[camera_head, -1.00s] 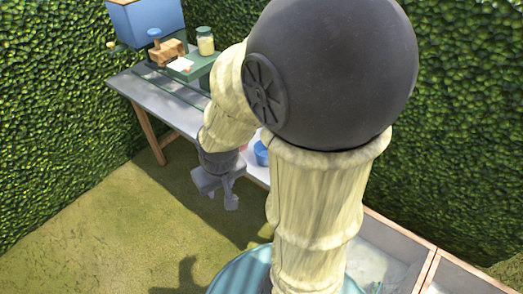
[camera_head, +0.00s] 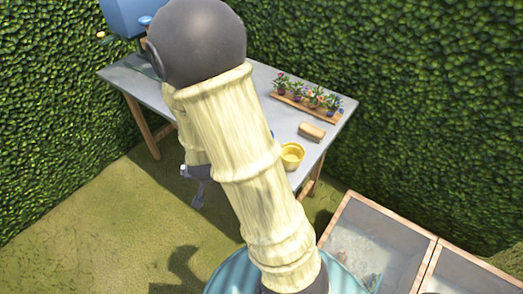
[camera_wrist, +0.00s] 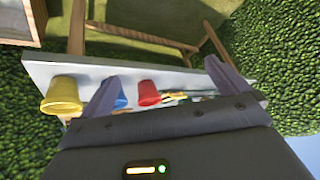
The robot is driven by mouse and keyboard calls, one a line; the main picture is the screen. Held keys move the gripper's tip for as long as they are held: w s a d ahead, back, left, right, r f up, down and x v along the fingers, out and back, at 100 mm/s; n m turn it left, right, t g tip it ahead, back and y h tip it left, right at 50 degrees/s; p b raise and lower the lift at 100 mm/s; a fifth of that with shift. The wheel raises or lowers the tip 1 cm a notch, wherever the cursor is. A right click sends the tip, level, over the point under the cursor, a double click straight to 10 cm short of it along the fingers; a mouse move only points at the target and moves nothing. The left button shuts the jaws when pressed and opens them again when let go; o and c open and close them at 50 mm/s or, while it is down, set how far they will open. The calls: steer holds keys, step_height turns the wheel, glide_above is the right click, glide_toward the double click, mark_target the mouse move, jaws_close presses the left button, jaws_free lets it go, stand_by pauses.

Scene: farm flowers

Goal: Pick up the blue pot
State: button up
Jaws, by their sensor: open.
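The blue pot (camera_wrist: 121,95) shows in the wrist view between a yellow pot (camera_wrist: 62,95) and a red pot (camera_wrist: 148,93). One finger of my gripper (camera_wrist: 161,70) covers part of it. The gripper is open, with nothing between its fingers, and the pots lie beyond the fingertips. In the head view my gripper (camera_head: 197,185) is low beside the table's front edge, partly hidden by my arm. The yellow pot (camera_head: 291,156) stands at the table's right front there. Only a blue sliver, perhaps the blue pot, shows beside my arm; the red pot is hidden.
The grey table (camera_head: 262,76) also bears a wooden tray of potted flowers (camera_head: 310,98), a brown block (camera_head: 312,131) and a blue box (camera_head: 124,17) at the back left. Wood-framed glazed boxes (camera_head: 375,243) stand at lower right. Hedges close the back; grass is clear at left.

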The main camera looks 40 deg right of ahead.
steer(key=s+d+f+m+t+h+b, duration=0.1)
steer(key=d+f+m+t+h+b, duration=0.3)
steer(key=d+h, duration=0.7)
step_height(320, 180, down, 4)
steer(key=h+b, duration=0.1)
steer(key=b, duration=0.1)
steer(key=shift+s+d+t+h+b, duration=0.2)
steer(key=shift+s+t+h+b, duration=0.05)
steer(key=shift+t+h+b, duration=0.05)
steer(key=b+x, duration=0.4)
steer(key=x, duration=0.8)
steer(key=shift+w, duration=0.1)
